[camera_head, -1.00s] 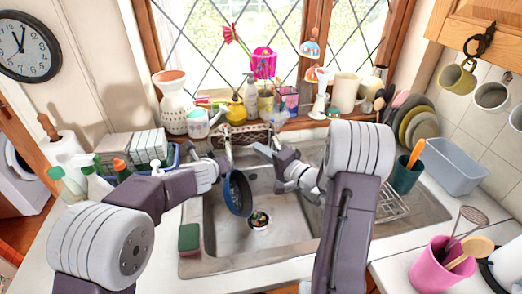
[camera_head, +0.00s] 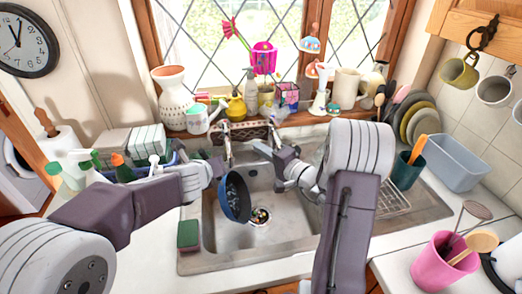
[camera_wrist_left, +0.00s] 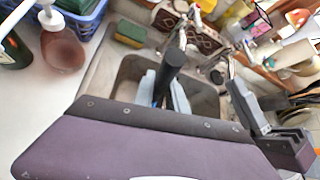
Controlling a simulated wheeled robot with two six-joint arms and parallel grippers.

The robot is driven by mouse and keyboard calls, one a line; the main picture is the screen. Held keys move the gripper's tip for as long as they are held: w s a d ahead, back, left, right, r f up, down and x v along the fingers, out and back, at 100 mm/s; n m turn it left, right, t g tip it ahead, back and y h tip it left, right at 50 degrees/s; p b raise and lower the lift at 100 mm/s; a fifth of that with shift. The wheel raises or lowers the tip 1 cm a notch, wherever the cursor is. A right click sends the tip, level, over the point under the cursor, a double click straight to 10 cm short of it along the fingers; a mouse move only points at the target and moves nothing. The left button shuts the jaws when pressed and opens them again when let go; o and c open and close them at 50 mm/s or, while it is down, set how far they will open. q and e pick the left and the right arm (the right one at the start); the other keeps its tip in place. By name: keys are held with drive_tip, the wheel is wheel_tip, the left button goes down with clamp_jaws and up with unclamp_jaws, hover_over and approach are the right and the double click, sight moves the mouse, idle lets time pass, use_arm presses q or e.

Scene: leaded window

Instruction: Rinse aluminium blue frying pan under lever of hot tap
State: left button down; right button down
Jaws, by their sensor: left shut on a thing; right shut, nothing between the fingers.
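The blue frying pan (camera_head: 235,198) hangs steeply tilted over the left part of the sink basin, its dark inside facing right. My left gripper (camera_head: 218,170) is shut on its handle; the black handle (camera_wrist_left: 173,62) stands up between the fingers in the left wrist view. My right gripper (camera_head: 262,150) is shut and empty near the taps, just right of and above the pan. A chrome tap (camera_head: 227,146) stands behind the pan at the sink's back edge. A second tap (camera_head: 271,136) is beside my right gripper, partly hidden. I cannot tell which is hot or whether water runs.
The steel sink (camera_head: 290,245) has a small round item with coloured bits (camera_head: 260,217) on its floor. A green sponge (camera_head: 188,236) lies on the left rim.

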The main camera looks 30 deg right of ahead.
use_arm(q)
drive_tip(key=v, duration=0.4)
drive_tip(key=shift+s+a, duration=0.25)
drive_tip(key=shift+s, duration=0.1)
drive_tip(key=r+p+x, duration=0.1)
drive_tip(key=x, duration=1)
drive_tip(key=shift+w+d+r, duration=0.15)
drive_tip(key=shift+w+d, duration=0.3)
